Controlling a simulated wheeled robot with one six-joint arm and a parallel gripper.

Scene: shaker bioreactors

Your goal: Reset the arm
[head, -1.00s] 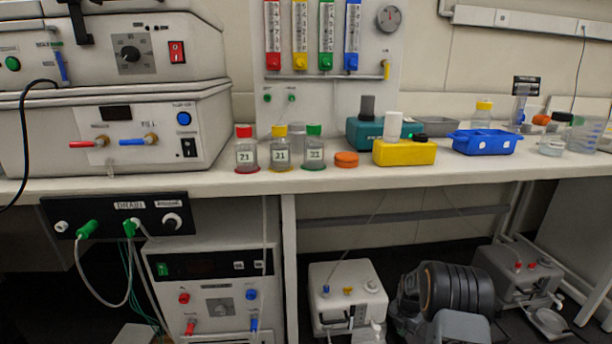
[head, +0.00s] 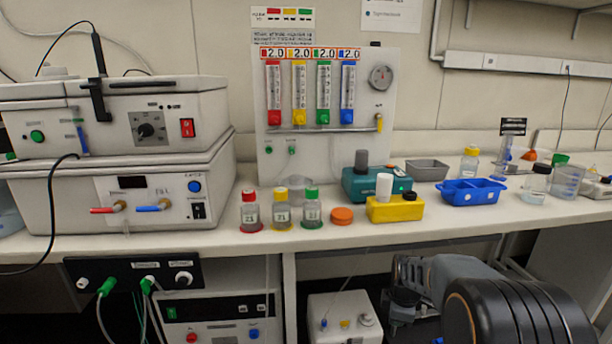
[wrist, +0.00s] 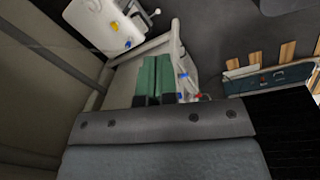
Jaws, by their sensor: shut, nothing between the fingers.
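In the wrist view, my gripper (wrist: 156,78) shows as two green fingers side by side, closed together with nothing held. It points down towards floor level, near a white box (wrist: 105,25) and a pale frame bar (wrist: 130,55). In the head view, my grey and black arm is low at the right, in front of the bench. The fingers cannot be made out there.
The white bench (head: 430,227) crosses the head view. Red-, yellow- and green-capped bottles (head: 282,212), a yellow block (head: 396,209) and a blue tray (head: 470,192) stand on it. A white box (head: 343,318) sits below. Stacked shaker units (head: 110,190) fill the left.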

